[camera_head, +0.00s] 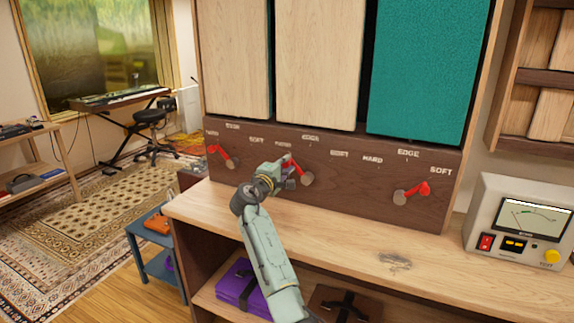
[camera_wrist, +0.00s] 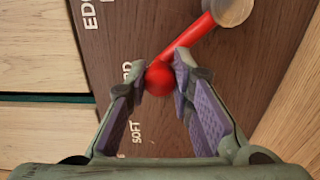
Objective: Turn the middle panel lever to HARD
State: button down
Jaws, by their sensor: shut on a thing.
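The middle panel lever (camera_head: 299,168) is red with a grey round pivot, on the dark wood strip below the middle panel. It slants up and left from its pivot, its knob end toward the middle HARD label (camera_head: 283,144). My gripper (camera_head: 285,165) is at the knob end and partly hides it. In the wrist view, my gripper (camera_wrist: 160,78) has its fingertips closed on both sides of the red ball knob (camera_wrist: 158,80). The lever's arm (camera_wrist: 196,40) runs up and right to the grey pivot (camera_wrist: 232,10). A partly hidden label ending in "RD" (camera_wrist: 127,70) lies beside the knob.
The left lever (camera_head: 224,156) points up-left; the right lever (camera_head: 414,191) points right, toward its SOFT label. Left and middle panels are pale wood; the right panel (camera_head: 420,70) is teal. A meter box (camera_head: 490,240) stands right on the wooden bench (camera_head: 330,240), whose top is mostly clear.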

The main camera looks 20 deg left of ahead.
jog(key=shift+a, duration=0.1)
jog(key=c, duration=1.4)
grip_release()
jog(key=shift+s, duration=0.15)
jog(key=s, duration=1.1)
jog(key=shift+s+a, duration=0.15)
jog(key=shift+s, duration=0.25)
